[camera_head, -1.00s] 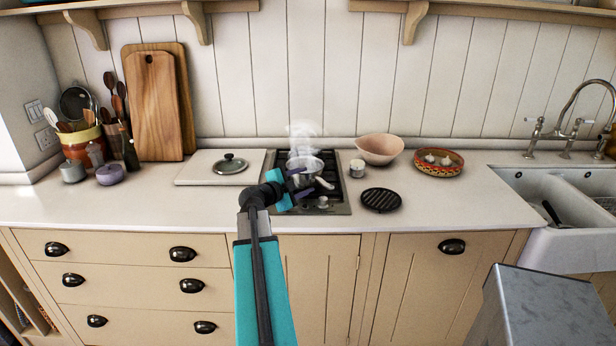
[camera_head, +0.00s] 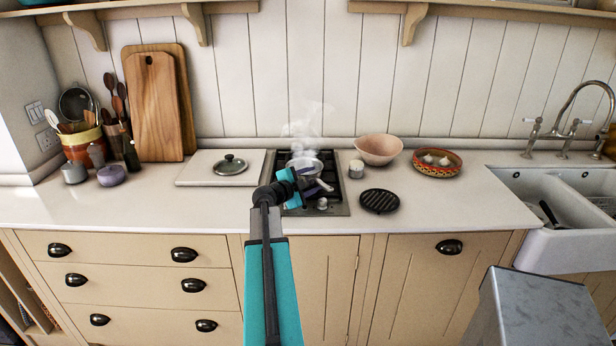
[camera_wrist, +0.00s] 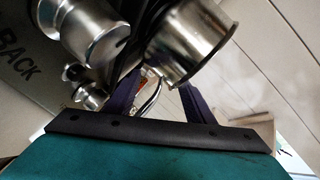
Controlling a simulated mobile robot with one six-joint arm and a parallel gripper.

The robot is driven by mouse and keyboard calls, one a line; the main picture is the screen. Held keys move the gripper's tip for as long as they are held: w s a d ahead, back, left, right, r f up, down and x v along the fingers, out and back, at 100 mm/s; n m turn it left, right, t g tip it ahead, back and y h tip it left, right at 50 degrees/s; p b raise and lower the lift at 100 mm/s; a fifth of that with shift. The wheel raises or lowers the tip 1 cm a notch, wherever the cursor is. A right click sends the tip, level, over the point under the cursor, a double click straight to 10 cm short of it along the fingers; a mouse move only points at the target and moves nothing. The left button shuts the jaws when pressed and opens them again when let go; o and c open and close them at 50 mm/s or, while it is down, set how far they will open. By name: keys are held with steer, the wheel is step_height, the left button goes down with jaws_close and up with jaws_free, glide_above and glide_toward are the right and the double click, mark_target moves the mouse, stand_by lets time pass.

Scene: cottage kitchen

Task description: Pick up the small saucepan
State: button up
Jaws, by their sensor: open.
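The small saucepan (camera_head: 303,162) is shiny metal and stands on the hob with steam rising from it. Its handle (camera_head: 325,185) points toward the front right. My gripper (camera_head: 312,185) is open and empty, just in front of the pan and near the handle; its teal wrist hides part of the hob. In the wrist view the shiny pan side (camera_wrist: 188,45) fills the upper middle, beyond my purple fingers (camera_wrist: 160,90).
The hob (camera_head: 340,208) has metal knobs (camera_wrist: 90,25) close by my fingers. Left is a white board (camera_head: 200,180) with a lid (camera_head: 230,165). Right are a small pot (camera_head: 356,169), a black trivet (camera_head: 380,201) and a pink bowl (camera_head: 379,149). The front-left worktop is clear.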

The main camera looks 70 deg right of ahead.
steer(key=shift+s+d+f, duration=0.1)
steer(key=shift+d+f, duration=0.05)
steer(key=shift+d, duration=0.25)
steer(key=shift+a, duration=0.15)
jaws_close()
